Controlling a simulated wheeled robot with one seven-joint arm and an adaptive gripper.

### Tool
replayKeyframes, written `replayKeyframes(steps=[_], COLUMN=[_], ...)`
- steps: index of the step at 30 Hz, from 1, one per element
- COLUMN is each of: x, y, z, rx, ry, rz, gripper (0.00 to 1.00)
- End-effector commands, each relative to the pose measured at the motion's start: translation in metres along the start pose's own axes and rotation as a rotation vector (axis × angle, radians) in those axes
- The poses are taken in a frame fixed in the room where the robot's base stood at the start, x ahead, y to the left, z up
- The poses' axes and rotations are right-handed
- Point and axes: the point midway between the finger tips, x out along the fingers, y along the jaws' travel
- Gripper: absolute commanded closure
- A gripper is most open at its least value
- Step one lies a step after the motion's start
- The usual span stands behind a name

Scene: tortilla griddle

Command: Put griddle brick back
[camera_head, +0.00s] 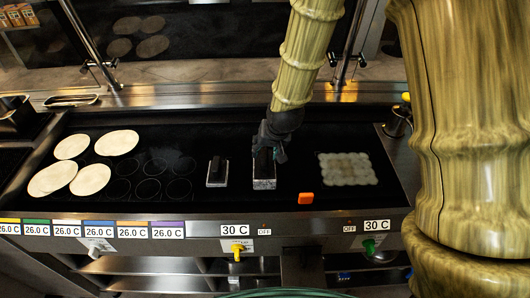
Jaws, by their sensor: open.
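Two similar items, each a dark upright block or handle on a pale metal base, stand on the black griddle (230,140). I cannot tell for certain which one is the griddle brick. One item (217,172) stands left of centre, free of my gripper. The other item (264,183) stands just right of it, directly under my gripper (270,153). My gripper is dark, points down and is open around or just over the top of this right item. Its fingers partly hide the item's upper part, and contact cannot be made out.
Several tortillas (117,143) lie at the griddle's left. A pale cluster of small rounds (346,168) lies at the right. A small orange block (306,198) sits near the front edge. Yellow (237,252) and green (369,245) knobs are on the front panel.

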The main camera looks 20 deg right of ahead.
Motion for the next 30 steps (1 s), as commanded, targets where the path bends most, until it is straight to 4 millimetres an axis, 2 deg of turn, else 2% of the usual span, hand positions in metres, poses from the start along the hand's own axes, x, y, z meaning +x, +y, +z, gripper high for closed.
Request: replayKeyframes(steps=[21,30], x=[-0.076,-0.092], y=[0.0,0.0], z=[-0.001,0.0], rx=[0.0,0.0], ry=[0.002,0.0], rz=[-0.001,0.0], gripper=[0.53,0.53])
